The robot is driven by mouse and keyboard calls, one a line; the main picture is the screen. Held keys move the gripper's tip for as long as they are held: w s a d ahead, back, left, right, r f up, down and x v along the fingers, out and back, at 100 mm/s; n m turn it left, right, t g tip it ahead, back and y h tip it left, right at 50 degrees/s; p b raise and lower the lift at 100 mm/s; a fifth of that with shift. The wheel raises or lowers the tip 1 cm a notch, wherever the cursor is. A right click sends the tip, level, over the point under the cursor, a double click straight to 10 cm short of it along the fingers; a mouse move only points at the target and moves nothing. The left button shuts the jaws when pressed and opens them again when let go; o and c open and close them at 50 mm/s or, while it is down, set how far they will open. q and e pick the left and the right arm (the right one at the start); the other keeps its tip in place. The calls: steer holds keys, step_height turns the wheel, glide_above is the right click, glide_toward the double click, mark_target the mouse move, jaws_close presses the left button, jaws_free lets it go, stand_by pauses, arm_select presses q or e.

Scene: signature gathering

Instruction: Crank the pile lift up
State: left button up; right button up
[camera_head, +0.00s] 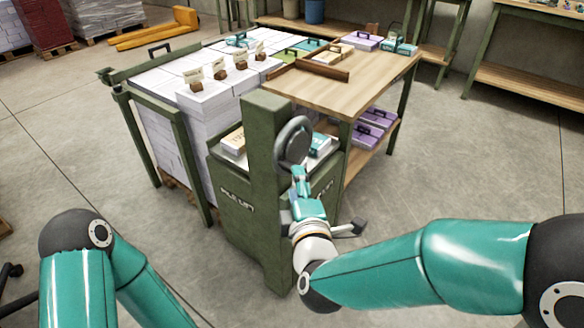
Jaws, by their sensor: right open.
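The pile lift (232,222) is a dark green cabinet lettered "PILE LIFT", with a tall post, in the middle of the view. A round grey handwheel (294,140) is on the post's right side. My right gripper (299,172) is open at the wheel's lower edge, its fingers pointing up and away. I cannot tell whether it touches the rim. My wrist hides part of the lift's right side. White paper stacks (200,100) stand behind and left of the lift within a green frame. My left arm shows at the lower left, its gripper out of view.
A wooden table (350,92) stands right behind the lift, with purple boxes (372,122) on its lower shelf. Small labelled card stands (218,68) sit on the paper stacks. A yellow pallet truck (155,33) is at the back left. The floor (460,150) at right is clear.

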steer(key=w, duration=0.4)
steer(key=w+a, duration=0.1)
steer(key=w, duration=0.1)
steer(key=shift+f, duration=0.35)
steer(key=shift+c, duration=0.4)
jaws_close()
steer(key=shift+s, duration=0.1)
